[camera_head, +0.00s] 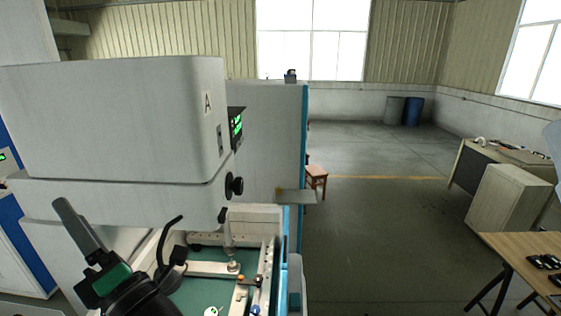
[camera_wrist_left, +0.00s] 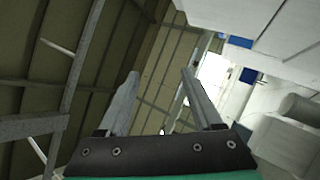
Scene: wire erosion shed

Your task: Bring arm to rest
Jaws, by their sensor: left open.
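My left gripper (camera_head: 76,226) is at the lower left of the head view, in front of the white wire erosion machine marked A (camera_head: 120,120). Its grey finger points up and to the left, and a green band shows at its base. In the left wrist view the gripper's two grey fingers (camera_wrist_left: 160,74) stand apart with nothing between them. The gripper is open and empty, pointing toward the roof beams and wall. My right gripper is not in view.
The machine's green work area (camera_head: 205,295) lies right of my left arm, with a fixture and small parts. A brown stool (camera_head: 316,178) stands behind. A wooden table (camera_head: 525,250) with dark items and a desk (camera_head: 480,160) are at the right. The middle floor is clear.

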